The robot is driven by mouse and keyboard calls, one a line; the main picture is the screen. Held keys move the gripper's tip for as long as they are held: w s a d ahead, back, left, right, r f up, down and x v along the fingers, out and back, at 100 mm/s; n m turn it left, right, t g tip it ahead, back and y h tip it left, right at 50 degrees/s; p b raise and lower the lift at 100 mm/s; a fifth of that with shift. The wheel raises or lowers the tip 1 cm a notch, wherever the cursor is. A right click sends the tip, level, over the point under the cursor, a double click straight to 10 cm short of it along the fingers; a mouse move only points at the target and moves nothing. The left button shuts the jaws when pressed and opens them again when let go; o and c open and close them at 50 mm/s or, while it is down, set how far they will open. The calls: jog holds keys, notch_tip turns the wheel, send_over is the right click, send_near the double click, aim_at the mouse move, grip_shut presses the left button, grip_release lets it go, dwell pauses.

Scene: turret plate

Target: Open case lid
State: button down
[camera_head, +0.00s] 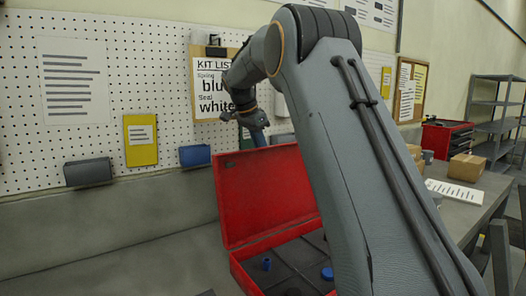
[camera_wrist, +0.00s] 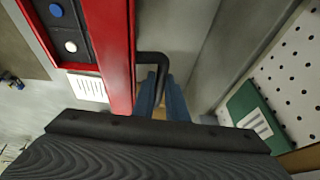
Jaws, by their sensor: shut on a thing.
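The red case lid (camera_head: 262,190) stands raised at the back of the red case (camera_head: 240,275), so the case is open. Inside, a dark divided tray (camera_head: 290,262) holds small blue pieces (camera_head: 327,273); my arm hides its right part. My gripper (camera_head: 258,138) is at the lid's top edge. In the wrist view, the blue fingers of my gripper (camera_wrist: 165,98) are closed around a black bar handle (camera_wrist: 152,57) on the red lid (camera_wrist: 115,60).
The case sits on a grey bench (camera_head: 130,250) against a pegboard. A grey bin (camera_head: 88,172) and a blue bin (camera_head: 194,155) hang on it. The bench left of the case is mostly clear.

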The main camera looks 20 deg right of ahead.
jog(key=shift+r, duration=0.15)
jog(key=c, duration=1.8)
grip_release()
jog(key=shift+a, duration=0.15)
jog(key=shift+o, duration=0.2)
jog(key=shift+r, duration=0.1)
jog(key=b+v, duration=0.2)
jog(key=v, duration=0.5)
jog(key=shift+r, duration=0.35)
